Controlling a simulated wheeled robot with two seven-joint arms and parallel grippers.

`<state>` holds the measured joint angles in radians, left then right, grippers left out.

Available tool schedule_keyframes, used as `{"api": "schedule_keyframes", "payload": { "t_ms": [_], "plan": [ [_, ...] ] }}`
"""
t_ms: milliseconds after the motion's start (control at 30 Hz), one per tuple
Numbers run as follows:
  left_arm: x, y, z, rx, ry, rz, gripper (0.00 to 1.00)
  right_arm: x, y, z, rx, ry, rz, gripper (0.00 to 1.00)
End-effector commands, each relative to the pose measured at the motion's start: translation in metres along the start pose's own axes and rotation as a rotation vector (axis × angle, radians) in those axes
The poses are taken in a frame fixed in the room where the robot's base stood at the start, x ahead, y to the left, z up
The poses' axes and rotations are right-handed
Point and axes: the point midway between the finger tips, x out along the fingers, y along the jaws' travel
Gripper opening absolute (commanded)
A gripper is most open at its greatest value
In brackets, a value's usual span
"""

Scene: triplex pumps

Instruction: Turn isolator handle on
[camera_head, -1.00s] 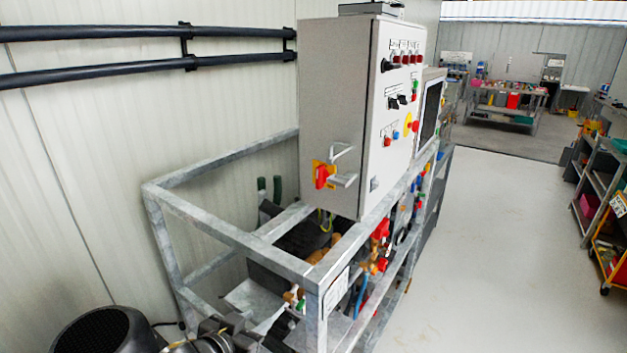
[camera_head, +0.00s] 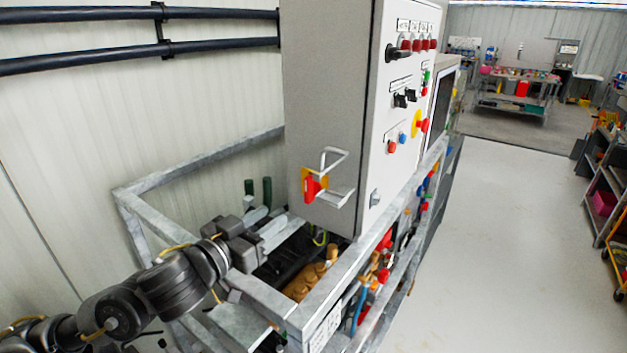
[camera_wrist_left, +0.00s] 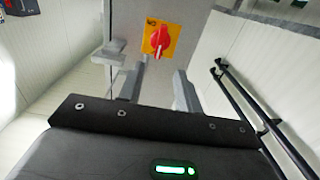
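The red isolator handle (camera_head: 310,188) sits on a yellow plate on the side of the grey control cabinet (camera_head: 330,90). The handle stands roughly upright, and a pale metal guard (camera_head: 336,196) projects beside it. In the left wrist view the handle (camera_wrist_left: 159,40) is beyond my fingertips, centred left of the gap's middle line only slightly. My left gripper (camera_head: 272,222) is open and empty, below and left of the handle, apart from it. Its two spread fingers (camera_wrist_left: 162,80) also show in the left wrist view. My right gripper is not in view.
A galvanised frame (camera_head: 290,300) surrounds the space below the cabinet, with pump parts and orange fittings (camera_head: 305,282) inside. Black pipes (camera_head: 90,58) run along the left wall. The floor (camera_head: 490,240) to the right is clear, with shelving (camera_head: 605,175) beyond.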

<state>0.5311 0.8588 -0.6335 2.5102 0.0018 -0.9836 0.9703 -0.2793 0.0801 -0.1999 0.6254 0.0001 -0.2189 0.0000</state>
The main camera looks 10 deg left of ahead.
Motion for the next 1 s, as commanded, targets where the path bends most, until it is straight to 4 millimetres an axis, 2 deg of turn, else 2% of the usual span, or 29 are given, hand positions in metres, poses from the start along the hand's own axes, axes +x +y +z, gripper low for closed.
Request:
{"api": "schedule_keyframes", "payload": {
  "t_ms": [267, 467, 600, 800, 1000],
  "plan": [
    [0.007, 0.006, -0.002, -0.001, 0.003, 0.016, 0.35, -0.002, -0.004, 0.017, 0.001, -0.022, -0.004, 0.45],
    [0.035, 0.01, -0.003, -0.003, 0.004, 0.023, 0.35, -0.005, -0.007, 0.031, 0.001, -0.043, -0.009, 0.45],
    [0.062, 0.01, -0.004, -0.003, 0.004, 0.021, 0.35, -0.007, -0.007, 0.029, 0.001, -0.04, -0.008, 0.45],
    [0.094, 0.009, -0.003, -0.002, 0.002, 0.019, 0.35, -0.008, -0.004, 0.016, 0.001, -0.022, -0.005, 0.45],
    [0.111, 0.01, -0.003, -0.002, 0.001, 0.019, 0.35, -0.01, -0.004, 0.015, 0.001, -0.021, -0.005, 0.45]
  ]
}}
